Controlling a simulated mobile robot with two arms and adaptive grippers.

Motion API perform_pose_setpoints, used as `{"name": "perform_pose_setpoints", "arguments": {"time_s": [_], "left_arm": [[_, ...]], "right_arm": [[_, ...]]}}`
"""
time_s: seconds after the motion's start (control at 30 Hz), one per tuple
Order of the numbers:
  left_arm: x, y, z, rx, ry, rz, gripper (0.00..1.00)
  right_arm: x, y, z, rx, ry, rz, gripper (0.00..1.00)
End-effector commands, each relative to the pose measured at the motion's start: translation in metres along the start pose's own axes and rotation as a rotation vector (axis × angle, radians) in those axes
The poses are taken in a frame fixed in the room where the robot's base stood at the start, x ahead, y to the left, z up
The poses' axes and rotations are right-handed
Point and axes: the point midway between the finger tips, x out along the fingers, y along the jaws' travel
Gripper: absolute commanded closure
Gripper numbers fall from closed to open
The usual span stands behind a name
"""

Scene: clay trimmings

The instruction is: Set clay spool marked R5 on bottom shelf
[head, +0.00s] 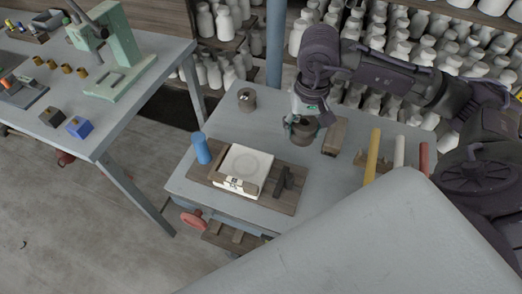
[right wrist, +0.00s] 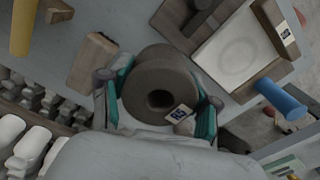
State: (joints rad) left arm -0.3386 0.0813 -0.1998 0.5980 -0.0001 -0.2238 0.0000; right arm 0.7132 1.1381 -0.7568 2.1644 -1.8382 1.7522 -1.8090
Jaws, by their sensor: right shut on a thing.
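My right gripper (head: 301,119) is shut on a grey-brown clay spool (head: 304,132) at the back of the small grey table. In the right wrist view the spool (right wrist: 150,66) sits between the teal-sided fingers, its round hole facing the camera. I cannot tell whether the spool touches the tabletop. A second similar spool (head: 247,101) with a label stands on the table further left. A slatted wooden shelf (head: 234,238) shows partly under the table's front edge. My left gripper is not in view.
On the table (head: 200,181) are a white scale (head: 247,165) on a wooden board, a blue cylinder (head: 202,148), a wooden block (head: 335,137) and yellow, white and red bars. A red handwheel (head: 194,219) sticks out in front. Bottle shelves stand behind; a workbench (head: 150,97) is left.

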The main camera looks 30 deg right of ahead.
Motion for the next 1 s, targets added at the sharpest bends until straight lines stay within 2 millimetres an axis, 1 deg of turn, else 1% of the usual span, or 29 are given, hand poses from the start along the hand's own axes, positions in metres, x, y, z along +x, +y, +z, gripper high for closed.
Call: {"name": "perform_pose_setpoints", "arguments": {"time_s": [0.07,0.17,0.2,0.3,0.37,0.47,0.6,0.73,0.87,0.93,1.0], "left_arm": [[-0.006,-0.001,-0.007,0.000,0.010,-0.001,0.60],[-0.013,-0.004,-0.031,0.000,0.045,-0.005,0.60],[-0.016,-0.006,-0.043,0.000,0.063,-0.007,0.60],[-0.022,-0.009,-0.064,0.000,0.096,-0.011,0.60],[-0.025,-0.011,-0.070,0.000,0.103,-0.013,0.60],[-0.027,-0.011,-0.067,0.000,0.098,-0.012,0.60],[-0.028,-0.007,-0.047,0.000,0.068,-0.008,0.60],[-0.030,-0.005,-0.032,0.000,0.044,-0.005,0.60],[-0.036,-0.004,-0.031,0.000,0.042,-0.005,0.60],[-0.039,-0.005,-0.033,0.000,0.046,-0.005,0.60],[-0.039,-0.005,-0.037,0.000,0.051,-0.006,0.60]], "right_arm": [[0.006,-0.012,-0.007,0.003,-0.004,-0.004,0.84],[0.018,-0.031,-0.020,0.001,-0.005,-0.004,0.84],[0.024,-0.039,-0.025,0.001,-0.004,-0.003,0.84],[0.038,-0.058,-0.038,0.001,-0.004,-0.001,0.84],[0.045,-0.068,-0.046,0.001,-0.003,-0.003,0.84],[0.056,-0.080,-0.055,0.002,-0.002,-0.002,0.84],[0.064,-0.089,-0.062,0.001,-0.001,0.000,0.84],[0.072,-0.090,-0.063,0.000,-0.001,0.001,0.84],[0.090,-0.090,-0.062,0.002,-0.005,0.001,0.84],[0.100,-0.090,-0.062,0.001,-0.004,0.001,0.84],[0.105,-0.090,-0.063,0.001,-0.001,0.000,0.84]]}}
